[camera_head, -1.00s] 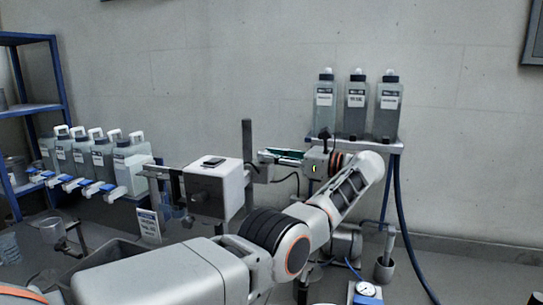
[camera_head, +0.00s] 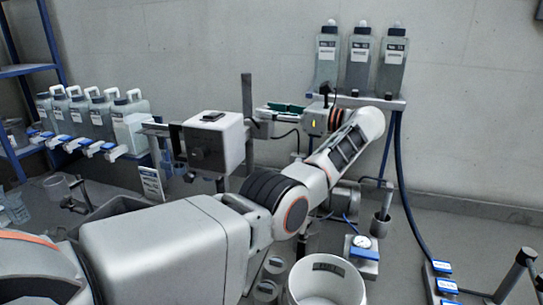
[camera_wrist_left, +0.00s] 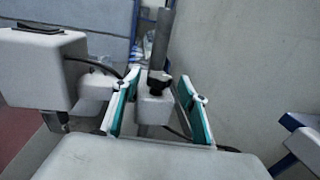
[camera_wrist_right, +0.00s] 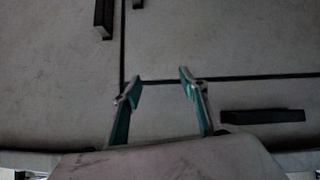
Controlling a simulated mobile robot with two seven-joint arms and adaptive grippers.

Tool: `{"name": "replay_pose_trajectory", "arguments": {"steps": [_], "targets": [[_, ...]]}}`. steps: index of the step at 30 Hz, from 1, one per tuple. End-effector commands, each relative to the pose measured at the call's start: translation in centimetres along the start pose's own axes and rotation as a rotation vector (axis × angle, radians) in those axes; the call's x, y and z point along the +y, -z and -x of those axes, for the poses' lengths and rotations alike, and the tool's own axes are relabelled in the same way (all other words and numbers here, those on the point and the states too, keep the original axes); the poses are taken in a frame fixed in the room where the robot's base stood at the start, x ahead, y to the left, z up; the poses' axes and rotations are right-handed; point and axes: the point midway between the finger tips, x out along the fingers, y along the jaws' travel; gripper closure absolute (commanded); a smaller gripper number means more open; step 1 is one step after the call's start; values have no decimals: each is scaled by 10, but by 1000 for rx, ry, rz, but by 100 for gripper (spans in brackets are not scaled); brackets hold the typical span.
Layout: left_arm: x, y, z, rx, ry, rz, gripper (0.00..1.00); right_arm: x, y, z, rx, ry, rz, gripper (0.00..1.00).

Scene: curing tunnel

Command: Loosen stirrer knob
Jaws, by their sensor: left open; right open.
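The stirrer is a white box-shaped head (camera_head: 213,143) clamped to an upright metal rod (camera_head: 246,95). In the left wrist view a dark knob (camera_wrist_left: 158,83) sits on the clamp block (camera_wrist_left: 152,108) in front of the rod. My left gripper (camera_head: 270,113) is open beside the clamp, reaching in from the right in the head view. In the left wrist view its green-padded fingers (camera_wrist_left: 158,76) stand one on each side of the knob, with visible gaps. Whether the knob is within their reach in depth is unclear. My right gripper (camera_wrist_right: 160,80) is open and empty, facing a grey panelled surface.
Several jugs with taps (camera_head: 95,120) stand at the left, beside a blue shelf (camera_head: 30,70). Three bottles (camera_head: 361,58) stand on a wall shelf (camera_head: 385,101) behind my left arm.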

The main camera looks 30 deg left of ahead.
Motion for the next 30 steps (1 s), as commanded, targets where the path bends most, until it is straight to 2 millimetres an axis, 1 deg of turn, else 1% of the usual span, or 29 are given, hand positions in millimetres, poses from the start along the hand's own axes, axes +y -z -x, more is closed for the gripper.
{"name": "replay_pose_trajectory", "arguments": {"steps": [2,17,30], "targets": [[0,2,-1,3,13,1,57,0,0,-1,2,-1,0,57],[5,2,-1,1,139,2,57,0,-4,-6,5,-2,-1,57],[10,0,-3,-1,322,4,57,0,-6,-7,5,-2,0,57]]}}
